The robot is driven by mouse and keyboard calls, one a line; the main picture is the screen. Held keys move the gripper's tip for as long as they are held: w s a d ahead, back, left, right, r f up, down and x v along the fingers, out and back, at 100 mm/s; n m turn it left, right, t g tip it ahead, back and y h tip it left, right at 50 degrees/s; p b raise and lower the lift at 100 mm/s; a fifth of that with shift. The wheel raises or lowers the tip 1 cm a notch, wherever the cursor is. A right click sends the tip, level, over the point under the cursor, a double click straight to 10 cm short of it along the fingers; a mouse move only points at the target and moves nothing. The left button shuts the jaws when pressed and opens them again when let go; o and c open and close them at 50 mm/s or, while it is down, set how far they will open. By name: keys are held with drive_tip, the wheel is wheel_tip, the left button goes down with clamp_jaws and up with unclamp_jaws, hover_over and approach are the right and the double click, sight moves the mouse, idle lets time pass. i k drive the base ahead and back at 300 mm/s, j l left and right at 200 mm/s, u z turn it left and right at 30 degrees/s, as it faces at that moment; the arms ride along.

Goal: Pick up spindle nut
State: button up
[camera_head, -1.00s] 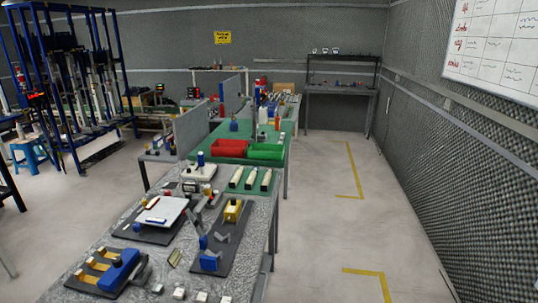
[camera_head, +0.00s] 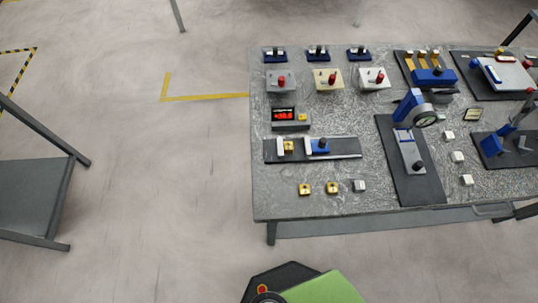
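Two small brass-coloured blocks with dark centres lie near the front edge of the grey metal table: a left brass block (camera_head: 305,189) and a right brass block (camera_head: 332,187). A small grey block (camera_head: 359,186) lies just right of them. Another yellow block (camera_head: 289,147) sits in a rail fixture (camera_head: 345,148) with a blue part. I cannot tell which of these is the spindle nut. My gripper is not in view.
The table (camera_head: 262,205) also bears a red digital display (camera_head: 284,115), a dial gauge stand (camera_head: 410,150), several button boxes and small white blocks. A dark grey table (camera_head: 30,195) stands at the left. Open floor lies between the tables and in front.

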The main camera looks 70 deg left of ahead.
sight(288, 146)
drive_tip(key=k+j+u, duration=0.15)
drive_tip(key=k, duration=0.2)
drive_tip(key=k+j+u, duration=0.1)
drive_tip(key=k, duration=0.3)
drive_tip(key=k+j+u, duration=0.15)
drive_tip(key=k, duration=0.2)
drive_tip(key=j+u, duration=0.35)
drive_tip(key=j, duration=1.1)
drive_tip(key=i+j+u, duration=0.2)
drive_tip(key=i, duration=0.25)
drive_tip(key=i+j+u, duration=0.2)
drive_tip(key=i, duration=0.3)
drive_tip(key=k+j, duration=0.05)
drive_tip(key=j, duration=0.05)
